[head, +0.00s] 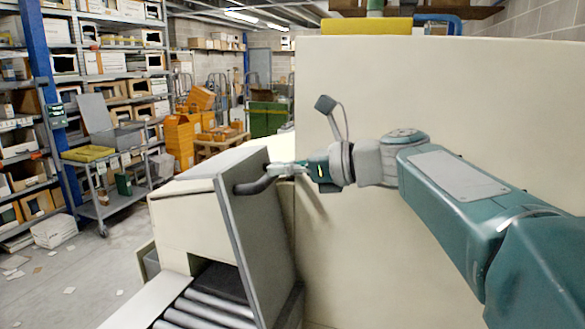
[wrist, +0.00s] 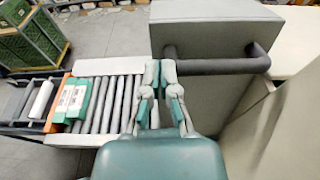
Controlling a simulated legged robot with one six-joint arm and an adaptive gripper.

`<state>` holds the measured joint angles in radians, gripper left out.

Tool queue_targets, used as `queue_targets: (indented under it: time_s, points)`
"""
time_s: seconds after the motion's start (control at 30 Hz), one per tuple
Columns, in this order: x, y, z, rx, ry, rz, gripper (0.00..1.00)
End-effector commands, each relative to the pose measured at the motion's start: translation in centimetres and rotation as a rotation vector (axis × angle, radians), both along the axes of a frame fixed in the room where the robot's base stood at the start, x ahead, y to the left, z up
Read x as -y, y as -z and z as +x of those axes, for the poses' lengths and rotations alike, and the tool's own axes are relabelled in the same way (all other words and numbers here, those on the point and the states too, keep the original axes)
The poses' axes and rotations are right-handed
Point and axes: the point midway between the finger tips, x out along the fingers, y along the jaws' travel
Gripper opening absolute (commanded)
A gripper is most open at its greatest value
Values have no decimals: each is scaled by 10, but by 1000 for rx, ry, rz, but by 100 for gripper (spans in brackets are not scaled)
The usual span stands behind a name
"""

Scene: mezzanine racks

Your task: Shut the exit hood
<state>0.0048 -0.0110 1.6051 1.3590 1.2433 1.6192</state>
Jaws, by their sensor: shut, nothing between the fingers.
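The exit hood (head: 250,215) is a beige and grey box with a slanted grey panel, over the roller exit of a large beige machine. A dark opening shows beneath it, above the rollers. Its dark bar handle (head: 252,186) is on the grey panel. In the wrist view the grey hood (wrist: 210,100) fills the right middle, with the handle (wrist: 220,66) across it. My gripper (head: 276,170) is shut and empty at the handle's end. In the wrist view my fingertips (wrist: 160,70) are beside the handle's left end; I cannot tell whether they touch it.
A roller conveyor (wrist: 105,100) runs out from the hood, with a green and white item (wrist: 72,98) at its far end. The machine's tall beige side (head: 420,80) stands behind my arm. A grey cart (head: 105,170) and stocked racks are at the left, with open floor between.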

Motion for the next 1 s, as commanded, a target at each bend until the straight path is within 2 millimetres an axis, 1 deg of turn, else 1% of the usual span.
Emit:
queue_targets:
  time_s: [0.03, 0.3, 0.43, 0.6, 1.0]
  points:
    - [-10, 3, 3, -1, -5, -1, 0]
    - [-56, 13, 19, 0, -3, -1, 0]
    - [-72, 17, 24, 0, -3, -2, 0]
    - [-81, 19, 28, 2, 0, -2, 0]
    - [-83, 19, 29, 0, 0, -5, 0]
